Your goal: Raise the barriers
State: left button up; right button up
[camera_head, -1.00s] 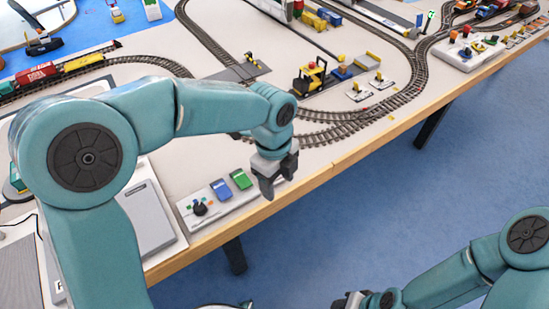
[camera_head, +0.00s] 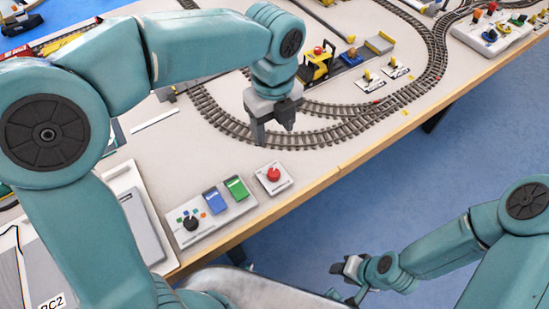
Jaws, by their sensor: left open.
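No barrier can be made out clearly; my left arm covers part of the track. A white control panel (camera_head: 215,219) lies near the table's front edge. It carries a black knob (camera_head: 191,223), a blue switch (camera_head: 211,201) and a green switch (camera_head: 236,188). A separate white box with a red button (camera_head: 273,174) sits just right of it. My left gripper (camera_head: 273,130) is open, pointing down, above the table behind the red button, touching neither box. My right gripper (camera_head: 350,268) is low, beyond the table edge, over the blue floor; its jaws are too small to judge.
Curved model track (camera_head: 320,133) runs behind my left gripper. A yellow vehicle (camera_head: 316,65) and small white lever boxes (camera_head: 395,68) stand behind it. Another switch panel (camera_head: 490,33) is at the far right. The table's wooden front edge (camera_head: 330,178) runs diagonally.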

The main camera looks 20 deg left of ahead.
aim_at(273, 172)
pick_arm(q)
jog(key=f, duration=0.5)
jog(key=f+b, duration=0.1)
jog(key=f, duration=0.4)
jog(key=f+b, duration=0.1)
jog(key=f, duration=0.4)
jog(key=shift+s+d+f, duration=0.1)
jog(key=shift+s+f, duration=0.15)
jog(key=shift+s, duration=0.1)
jog(key=shift+s+f, duration=0.1)
jog(key=shift+f, duration=0.1)
jog(key=c, duration=1)
